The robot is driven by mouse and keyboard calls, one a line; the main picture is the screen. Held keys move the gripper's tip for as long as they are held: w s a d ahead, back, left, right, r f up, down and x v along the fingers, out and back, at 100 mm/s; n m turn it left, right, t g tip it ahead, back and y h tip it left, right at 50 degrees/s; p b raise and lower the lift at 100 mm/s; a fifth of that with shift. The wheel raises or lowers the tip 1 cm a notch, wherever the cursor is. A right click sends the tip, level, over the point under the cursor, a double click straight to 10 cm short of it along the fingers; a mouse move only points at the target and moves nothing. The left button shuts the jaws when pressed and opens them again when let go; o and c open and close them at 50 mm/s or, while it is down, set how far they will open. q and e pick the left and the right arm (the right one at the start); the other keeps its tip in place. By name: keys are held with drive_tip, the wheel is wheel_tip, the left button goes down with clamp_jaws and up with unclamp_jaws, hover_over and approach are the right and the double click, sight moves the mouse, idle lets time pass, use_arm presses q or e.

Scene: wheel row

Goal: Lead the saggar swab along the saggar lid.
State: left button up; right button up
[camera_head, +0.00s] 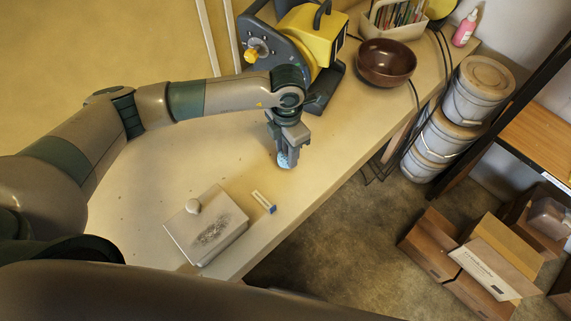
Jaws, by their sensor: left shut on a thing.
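The saggar lid (181,229) appears to be the pale flat slab near the table's front edge, with a round pale knob and a dark grey smudge on its top. My left gripper (284,155) points down above or at the table, beyond and to the right of the lid and apart from it. It is shut on a small pale-blue and white thing (284,162), which seems to be the saggar swab; the fingers hide most of it. I cannot tell whether its tip touches the table. My right gripper is not in view.
A small white piece with a blue end (264,202) lies right of the lid. A yellow and grey machine (297,35), a brown bowl (386,63) and a pencil holder (393,25) stand at the back. Stacked buckets (447,122) and boxes (480,260) are off the table, right.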

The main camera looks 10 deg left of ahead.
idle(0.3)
use_arm(q)
drive_tip(key=shift+r+p, duration=1)
drive_tip(key=shift+r, duration=1.55)
drive_tip(key=shift+a, duration=0.1)
